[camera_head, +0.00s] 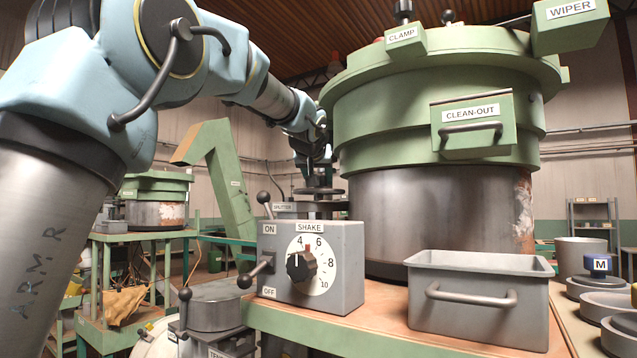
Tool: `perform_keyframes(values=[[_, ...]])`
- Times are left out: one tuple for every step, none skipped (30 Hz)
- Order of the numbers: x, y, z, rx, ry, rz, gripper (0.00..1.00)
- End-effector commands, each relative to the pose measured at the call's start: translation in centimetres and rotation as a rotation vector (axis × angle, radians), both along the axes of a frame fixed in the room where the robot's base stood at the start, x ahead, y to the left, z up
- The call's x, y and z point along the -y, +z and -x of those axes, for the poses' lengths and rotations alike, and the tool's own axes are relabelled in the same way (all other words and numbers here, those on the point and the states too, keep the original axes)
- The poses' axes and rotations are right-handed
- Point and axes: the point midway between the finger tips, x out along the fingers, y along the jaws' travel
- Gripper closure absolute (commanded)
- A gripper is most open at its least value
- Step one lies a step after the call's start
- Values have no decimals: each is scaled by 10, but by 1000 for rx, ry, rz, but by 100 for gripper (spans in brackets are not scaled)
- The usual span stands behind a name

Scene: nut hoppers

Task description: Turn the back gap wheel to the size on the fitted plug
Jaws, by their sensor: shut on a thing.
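My gripper (317,160) is at the end of my arm, behind the grey SHAKE box and left of the green hopper drum. It points down and is shut on a dark wheel (321,191), which seems to be the back gap wheel. The wheel lies flat on a short post beside the SPLITTER label (284,207). Its size marks and pointer are not visible from here. A blue-topped plug marked M (598,263) stands at the right among grey rings; I cannot tell whether it is the fitted one.
The SHAKE box (338,267) with a dial and ON/OFF lever stands in front of the wheel. A grey handled bin (480,318) sits at the table front. The hopper drum (435,215), with a CLEAN-OUT door (472,126), rises close right of my gripper.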

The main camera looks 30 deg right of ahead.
Motion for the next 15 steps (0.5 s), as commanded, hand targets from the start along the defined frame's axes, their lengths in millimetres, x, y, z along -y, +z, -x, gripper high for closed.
perform_keyframes(values=[[2,-2,1,3,14,2,100],[2,-2,1,4,24,4,100],[1,-2,1,3,39,3,100],[2,-2,1,4,48,4,100],[1,-2,1,3,58,5,100],[1,-2,0,2,70,4,100],[1,-2,0,3,76,3,100],[1,-2,0,2,84,4,100],[1,-2,0,1,93,4,100],[1,-2,0,1,98,4,100],[0,-1,0,1,104,4,100],[0,-1,0,1,110,4,100],[0,-1,0,1,113,3,100],[0,0,0,1,117,4,100],[0,0,0,0,120,3,100]])
